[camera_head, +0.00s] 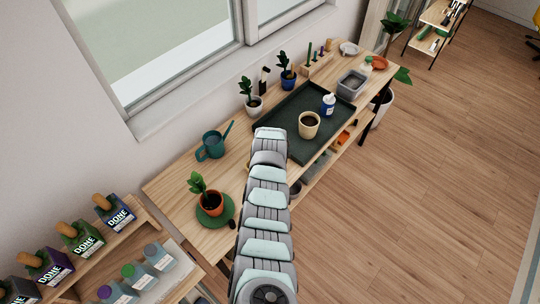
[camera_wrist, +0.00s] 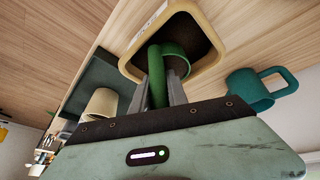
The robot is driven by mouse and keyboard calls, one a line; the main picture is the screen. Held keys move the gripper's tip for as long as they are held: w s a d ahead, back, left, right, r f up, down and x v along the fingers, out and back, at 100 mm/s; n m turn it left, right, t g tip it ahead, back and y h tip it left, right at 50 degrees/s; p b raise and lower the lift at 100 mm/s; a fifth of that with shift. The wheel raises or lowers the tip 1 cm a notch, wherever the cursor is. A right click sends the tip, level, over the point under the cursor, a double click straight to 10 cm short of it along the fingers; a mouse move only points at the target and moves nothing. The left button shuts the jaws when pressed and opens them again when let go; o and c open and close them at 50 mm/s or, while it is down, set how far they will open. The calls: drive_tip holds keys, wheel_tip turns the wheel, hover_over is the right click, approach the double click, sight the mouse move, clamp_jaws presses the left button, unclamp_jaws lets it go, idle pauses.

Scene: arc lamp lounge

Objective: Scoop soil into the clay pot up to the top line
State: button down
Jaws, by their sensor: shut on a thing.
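A cream pot (camera_head: 309,124) with dark contents stands upright on the dark green tray (camera_head: 282,101); its side also shows in the wrist view (camera_wrist: 102,103). I cannot make out a fill line on it. In the wrist view, my gripper (camera_wrist: 160,88) is shut on the handle of a green scoop (camera_wrist: 156,75). The scoop's round cup is at the open mouth of a tan, square-rimmed bin (camera_wrist: 128,66) with dark soil inside. I cannot tell whether the cup holds soil or touches it. In the head view, my arm hides the gripper, scoop and bin.
A teal watering can (camera_head: 211,146) stands left of my arm, near a plant in a terracotta pot (camera_head: 213,203). A white and blue bottle (camera_head: 328,104) stands behind the cream pot. A grey tub (camera_head: 352,84) is farther right. Small potted plants line the wall side.

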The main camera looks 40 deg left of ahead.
drive_tip(key=shift+r+p, duration=2.2)
drive_tip(key=shift+r, duration=1.6)
